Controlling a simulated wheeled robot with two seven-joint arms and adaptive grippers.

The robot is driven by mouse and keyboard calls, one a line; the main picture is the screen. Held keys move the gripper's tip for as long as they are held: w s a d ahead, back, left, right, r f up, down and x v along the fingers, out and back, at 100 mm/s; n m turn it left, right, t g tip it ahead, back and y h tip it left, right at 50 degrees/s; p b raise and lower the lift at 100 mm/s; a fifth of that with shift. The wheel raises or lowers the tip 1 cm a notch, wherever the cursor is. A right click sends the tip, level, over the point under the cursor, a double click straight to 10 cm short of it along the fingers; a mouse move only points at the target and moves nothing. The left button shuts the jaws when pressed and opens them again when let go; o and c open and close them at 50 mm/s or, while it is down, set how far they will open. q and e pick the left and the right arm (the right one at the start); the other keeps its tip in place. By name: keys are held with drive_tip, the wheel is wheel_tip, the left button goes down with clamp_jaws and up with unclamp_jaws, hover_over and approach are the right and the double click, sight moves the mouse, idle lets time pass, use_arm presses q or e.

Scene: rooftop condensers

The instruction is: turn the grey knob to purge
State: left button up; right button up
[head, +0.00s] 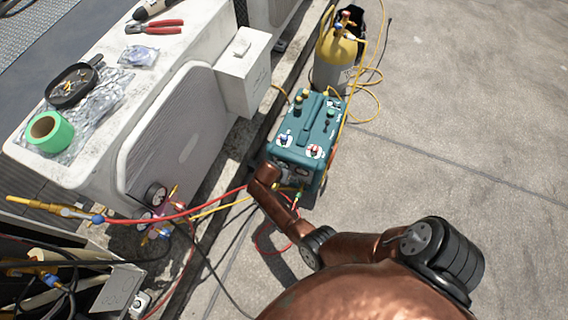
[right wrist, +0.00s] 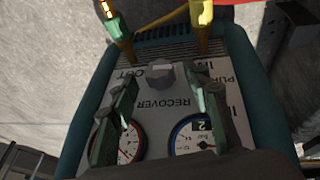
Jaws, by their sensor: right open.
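The grey knob (right wrist: 160,77) sits on the light panel of the teal recovery machine, upper middle in the right wrist view. The panel shows RECOVER beside the knob and a partly hidden PUR... label to its right; the exact knob setting is hard to tell. My right gripper (right wrist: 160,92) is open, its two green-grey fingers on either side of the view with the knob between and just beyond their tips, apparently not touched. In the head view the teal machine (head: 306,135) stands on the ground and my copper right arm reaches its near end; the knob is hidden there. My left gripper is out of view.
Two gauges, red-rimmed (right wrist: 130,142) and blue-rimmed (right wrist: 190,135), lie below the knob. Hoses join the machine's end. A yellow-topped cylinder (head: 337,55) stands behind it. A white condenser unit (head: 180,125) is at left; open concrete (head: 460,120) lies right.

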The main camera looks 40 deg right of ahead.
drive_tip(key=v, duration=0.8)
drive_tip(key=shift+r, duration=0.35)
drive_tip(key=shift+a, duration=0.1)
